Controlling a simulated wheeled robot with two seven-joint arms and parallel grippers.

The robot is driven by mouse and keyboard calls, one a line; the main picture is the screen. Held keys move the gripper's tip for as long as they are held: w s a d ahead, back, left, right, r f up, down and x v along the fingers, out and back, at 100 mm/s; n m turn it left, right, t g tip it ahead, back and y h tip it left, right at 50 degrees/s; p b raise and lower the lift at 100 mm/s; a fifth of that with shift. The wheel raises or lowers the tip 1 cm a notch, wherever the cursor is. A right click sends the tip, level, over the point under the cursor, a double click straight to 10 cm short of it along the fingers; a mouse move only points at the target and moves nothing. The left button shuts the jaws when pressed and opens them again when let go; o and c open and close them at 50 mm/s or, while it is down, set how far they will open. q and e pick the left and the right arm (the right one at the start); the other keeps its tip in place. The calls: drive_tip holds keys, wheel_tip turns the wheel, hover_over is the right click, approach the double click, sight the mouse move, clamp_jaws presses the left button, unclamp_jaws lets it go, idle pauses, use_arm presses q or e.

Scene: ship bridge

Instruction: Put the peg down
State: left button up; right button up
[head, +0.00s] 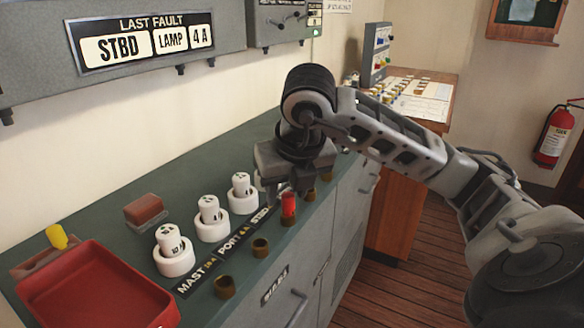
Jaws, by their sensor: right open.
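A red peg (289,204) stands upright at the counter's front edge, in the row of brown cups, by the STBD end of the black label strip (227,251). Its foot seems to be in or at one of the cups; I cannot tell how deep. My right gripper (285,188) is just above and behind the peg, pointing down, with its jaws open. Whether a finger still touches the peg is unclear. Empty brown cups (261,247) stand nearer along the edge, and others lie beyond the peg, partly hidden by the gripper. My left gripper is out of view.
Several white lamps (209,209) in round white holders stand behind the label strip. A red tray (95,290), a yellow piece (57,237) and a brown-red block (145,209) are at the left. A LAST FAULT panel (143,40) hangs above.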

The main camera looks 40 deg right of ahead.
use_arm(q)
drive_tip(key=p, duration=0.2)
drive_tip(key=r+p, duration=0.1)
drive_tip(key=p, duration=0.1)
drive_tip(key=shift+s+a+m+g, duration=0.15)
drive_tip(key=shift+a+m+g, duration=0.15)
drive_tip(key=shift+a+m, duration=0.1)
use_arm(e)
drive_tip(key=v, duration=1.1)
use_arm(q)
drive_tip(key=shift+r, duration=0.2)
use_arm(e)
drive_tip(key=shift+s+a+r, duration=0.1)
drive_tip(key=shift+s, duration=0.1)
